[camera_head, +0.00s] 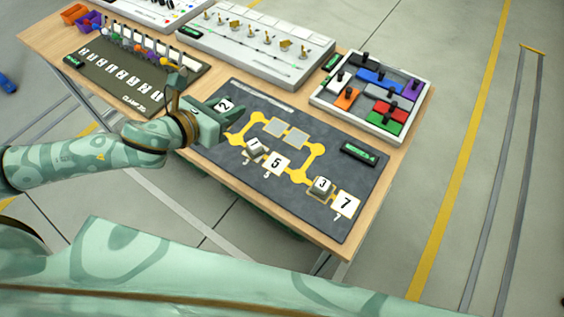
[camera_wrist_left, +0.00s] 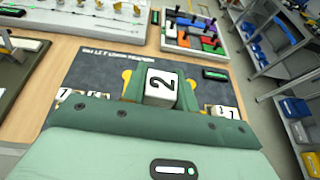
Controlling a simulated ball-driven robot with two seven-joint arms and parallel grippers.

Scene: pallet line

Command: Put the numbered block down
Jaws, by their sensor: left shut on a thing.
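A white block with a black 2 (camera_head: 225,104) is between the fingers of my left gripper (camera_head: 219,110), over the left end of the dark puzzle board (camera_head: 225,158). In the left wrist view the 2 block (camera_wrist_left: 161,86) stands between the green fingers, its number facing the camera. I cannot tell whether it touches the board. My right gripper is not in view.
A tray of coloured sliding blocks (camera_head: 322,98) lies behind the board on the right. A grey panel with brass switches (camera_head: 225,52) is at the back. A dark olive board (camera_head: 92,70) with pegs is at the left. The wooden table edge (camera_head: 325,245) runs in front.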

